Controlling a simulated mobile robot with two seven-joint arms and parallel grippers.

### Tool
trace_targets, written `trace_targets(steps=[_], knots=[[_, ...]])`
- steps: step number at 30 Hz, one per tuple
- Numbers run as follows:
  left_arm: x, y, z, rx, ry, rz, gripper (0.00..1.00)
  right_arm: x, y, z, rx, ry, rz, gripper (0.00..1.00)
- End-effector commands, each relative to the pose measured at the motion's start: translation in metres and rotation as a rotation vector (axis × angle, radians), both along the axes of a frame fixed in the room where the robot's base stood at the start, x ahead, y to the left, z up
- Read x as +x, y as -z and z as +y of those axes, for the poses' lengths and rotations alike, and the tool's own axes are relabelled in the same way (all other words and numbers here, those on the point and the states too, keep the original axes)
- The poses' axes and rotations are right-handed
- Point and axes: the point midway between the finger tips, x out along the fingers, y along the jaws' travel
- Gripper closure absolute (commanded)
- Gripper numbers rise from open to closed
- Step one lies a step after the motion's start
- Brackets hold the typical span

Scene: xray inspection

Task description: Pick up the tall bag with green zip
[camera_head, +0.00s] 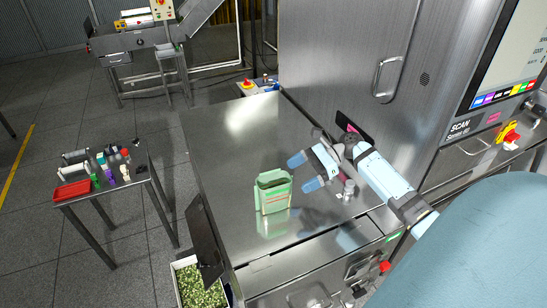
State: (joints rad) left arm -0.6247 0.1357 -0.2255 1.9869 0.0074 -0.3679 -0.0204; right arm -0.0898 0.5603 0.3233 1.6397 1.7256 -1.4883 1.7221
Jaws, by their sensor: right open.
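A green and white bag (273,194) stands upright on the metal table (232,150). A green band runs along its top, but I cannot make out a zip at this size. My right gripper (301,172) is open and empty, with its light blue fingertips above and just right of the bag. The fingers point left, and I see a gap between them and the bag in the picture. My left gripper is not in view.
A large steel cabinet (325,60) with a handle and a screen stands behind and to the right. A small silver object (347,190) is on the table below my wrist. A side table (100,190) with a red tray (72,190) stands at left. A bin of green pieces (203,287) is at the front.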

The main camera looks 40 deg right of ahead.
Motion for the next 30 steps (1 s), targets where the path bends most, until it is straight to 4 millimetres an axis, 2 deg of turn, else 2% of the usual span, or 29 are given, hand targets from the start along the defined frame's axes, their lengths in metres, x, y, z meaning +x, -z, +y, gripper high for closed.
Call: trace_targets(steps=[3, 10, 18, 25, 26, 30], knots=[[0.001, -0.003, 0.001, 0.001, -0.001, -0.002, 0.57, 0.004, 0.004, 0.010, 0.002, 0.000, -0.001, 0.07], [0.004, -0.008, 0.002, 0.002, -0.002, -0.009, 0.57, 0.010, 0.010, 0.021, 0.002, 0.000, -0.001, 0.07], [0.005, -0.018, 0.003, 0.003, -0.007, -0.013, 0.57, 0.026, 0.029, 0.050, 0.001, 0.000, 0.000, 0.07], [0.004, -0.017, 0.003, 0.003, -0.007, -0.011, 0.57, 0.027, 0.032, 0.054, -0.001, 0.001, 0.000, 0.07], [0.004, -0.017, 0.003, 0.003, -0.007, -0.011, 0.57, 0.027, 0.032, 0.053, -0.001, 0.001, 0.000, 0.09], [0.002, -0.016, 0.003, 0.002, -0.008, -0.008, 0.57, 0.027, 0.032, 0.053, -0.001, 0.001, 0.000, 0.41]])
